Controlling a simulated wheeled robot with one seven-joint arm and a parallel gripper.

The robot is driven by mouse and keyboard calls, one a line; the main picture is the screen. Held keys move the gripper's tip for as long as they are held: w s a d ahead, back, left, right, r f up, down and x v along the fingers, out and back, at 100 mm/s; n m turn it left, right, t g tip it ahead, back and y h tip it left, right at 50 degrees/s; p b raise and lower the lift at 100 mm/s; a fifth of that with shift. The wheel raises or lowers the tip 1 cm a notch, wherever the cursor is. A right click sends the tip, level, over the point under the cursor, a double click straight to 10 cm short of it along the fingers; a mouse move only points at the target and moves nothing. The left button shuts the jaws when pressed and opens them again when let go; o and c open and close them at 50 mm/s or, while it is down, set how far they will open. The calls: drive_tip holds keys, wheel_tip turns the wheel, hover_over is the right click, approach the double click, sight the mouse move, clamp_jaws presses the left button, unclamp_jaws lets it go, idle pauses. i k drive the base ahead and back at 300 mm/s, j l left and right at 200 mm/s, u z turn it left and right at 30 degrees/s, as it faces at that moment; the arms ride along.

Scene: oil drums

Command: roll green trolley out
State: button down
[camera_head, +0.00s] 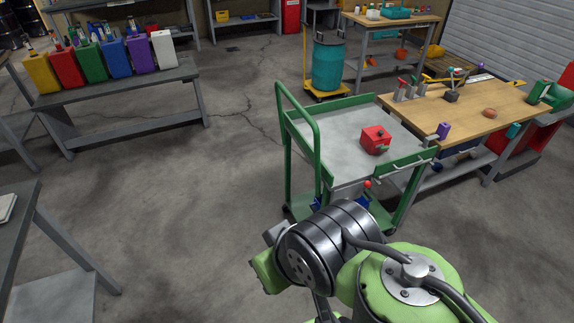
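The green trolley (300,138) stands right of the middle, close beside the wooden workbench. It has a grey top tray (335,125), a tall green push handle at its left end and a lower shelf. A red box (376,139) sits on the top tray. Something blue and red shows lower down, partly hidden by my arm. My arm reaches in from the bottom right, in front of the trolley's lower part. My gripper's fingers are not clearly visible; they are hidden behind or below the arm.
A wooden workbench (470,108) with tools stands right of the trolley. A teal drum (329,64) on a yellow trolley stands behind. A grey bench (120,88) with coloured cans is at left. A grey table (17,222) is at lower left. The floor left of the trolley is clear.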

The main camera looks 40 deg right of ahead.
sight(328, 134)
drive_tip(key=i+l+u, duration=0.3)
drive_tip(key=i+u, duration=0.2)
drive_tip(key=i, duration=0.15)
drive_tip(key=i+l+u, duration=0.45)
drive_tip(key=i+l, duration=0.05)
drive_tip(key=i, duration=0.1)
